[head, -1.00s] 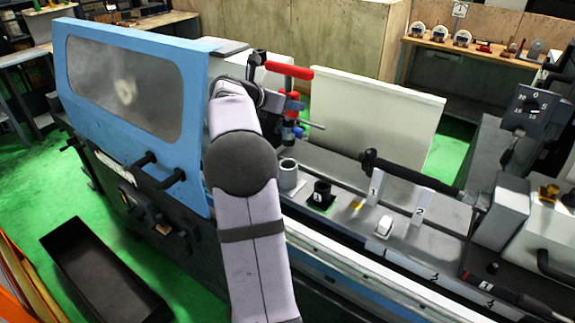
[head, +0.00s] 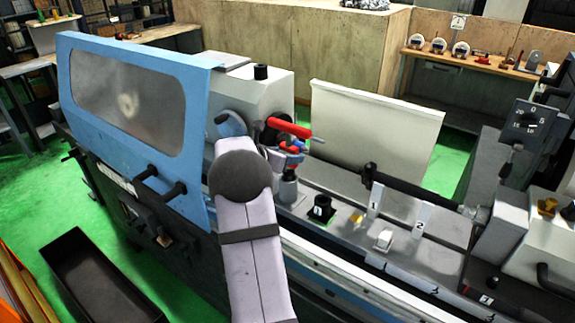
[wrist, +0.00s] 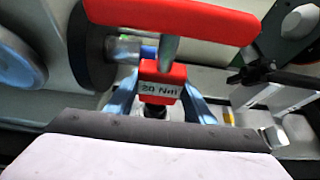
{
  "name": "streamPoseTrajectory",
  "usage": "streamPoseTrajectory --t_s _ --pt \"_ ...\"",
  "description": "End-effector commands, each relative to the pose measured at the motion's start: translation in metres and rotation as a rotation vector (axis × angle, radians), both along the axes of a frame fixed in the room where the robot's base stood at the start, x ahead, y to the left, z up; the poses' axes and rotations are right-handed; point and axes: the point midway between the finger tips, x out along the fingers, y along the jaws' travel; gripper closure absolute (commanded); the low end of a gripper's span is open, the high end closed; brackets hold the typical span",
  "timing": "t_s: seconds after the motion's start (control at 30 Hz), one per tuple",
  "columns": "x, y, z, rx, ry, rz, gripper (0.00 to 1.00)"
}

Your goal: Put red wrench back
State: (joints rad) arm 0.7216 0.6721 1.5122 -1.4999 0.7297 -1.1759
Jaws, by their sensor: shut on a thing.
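The red wrench (head: 290,127) is held upright in my gripper beside the machine's grey head. In the wrist view its red handle (wrist: 175,20) runs across the top, and its red block (wrist: 163,75) reads "20 Nm". My gripper (wrist: 160,100) has its blue fingers on either side of that block, shut on it. In the head view the wrench's lower end is directly above a grey cylindrical holder (head: 288,188). I cannot tell whether the wrench touches the holder or sits in it.
A black socket piece (head: 322,206) stands on the machine bed right of the holder. Number plates 1 (head: 374,199) and 2 (head: 421,218) stand further right. A white panel (head: 370,128) rises behind. The blue door (head: 135,70) is on the left.

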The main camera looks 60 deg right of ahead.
Motion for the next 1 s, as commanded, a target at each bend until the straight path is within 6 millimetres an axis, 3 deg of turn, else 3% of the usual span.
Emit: streamPoseTrajectory --t_s 0.3,0.77,0.8,0.87,1.0 --pt "0.0 0.0 -0.031 -0.001 0.002 0.001 0.92" --pt "0.0 0.0 -0.038 -0.003 -0.001 0.0 0.92" --pt "0.0 0.0 -0.04 0.002 0.001 0.0 0.49" --pt "0.0 0.0 -0.039 0.002 0.001 0.0 0.35" --pt "0.0 0.0 -0.039 0.002 0.001 0.0 0.33"
